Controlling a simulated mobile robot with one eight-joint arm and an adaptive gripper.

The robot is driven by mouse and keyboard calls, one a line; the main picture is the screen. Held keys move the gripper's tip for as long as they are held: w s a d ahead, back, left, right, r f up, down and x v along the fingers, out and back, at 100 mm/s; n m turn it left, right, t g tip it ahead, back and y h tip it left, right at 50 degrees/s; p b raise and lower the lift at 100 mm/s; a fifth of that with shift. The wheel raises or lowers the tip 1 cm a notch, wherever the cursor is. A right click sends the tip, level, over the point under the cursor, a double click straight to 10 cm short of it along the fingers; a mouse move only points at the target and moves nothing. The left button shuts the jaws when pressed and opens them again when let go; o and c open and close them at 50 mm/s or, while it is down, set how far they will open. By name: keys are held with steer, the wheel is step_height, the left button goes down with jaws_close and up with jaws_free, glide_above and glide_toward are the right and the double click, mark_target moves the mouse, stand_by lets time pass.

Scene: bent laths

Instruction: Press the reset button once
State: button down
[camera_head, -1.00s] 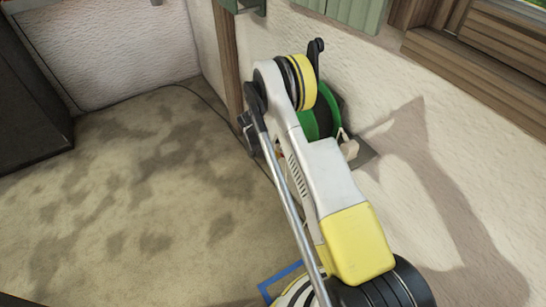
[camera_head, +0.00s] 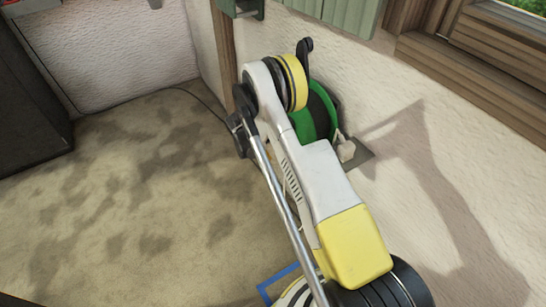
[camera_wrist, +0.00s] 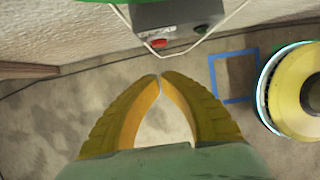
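A dark grey control box (camera_wrist: 180,16) on the wall shows at the top of the wrist view. Its lower face has a red button (camera_wrist: 158,43) and a dark green button (camera_wrist: 201,29); I cannot read which is the reset button. A white label sits above the red one. My gripper (camera_wrist: 160,77) has yellow fingers whose tips meet, with nothing between them. In the wrist view the tips lie just below the red button; I cannot tell the distance, and see no contact. In the head view my arm hides the gripper and the buttons.
A green reel (camera_head: 318,110) is on the wall beside my arm. A thin pale cord or wire hangs around the box. A blue square outline (camera_wrist: 212,78) marks the stained floor. A dark block (camera_head: 30,110) stands at far left. The floor between is open.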

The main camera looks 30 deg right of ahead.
steer(key=p+v, duration=0.2)
steer(key=v, duration=0.5)
steer(key=shift+r, duration=0.3)
steer(key=shift+a, duration=0.1)
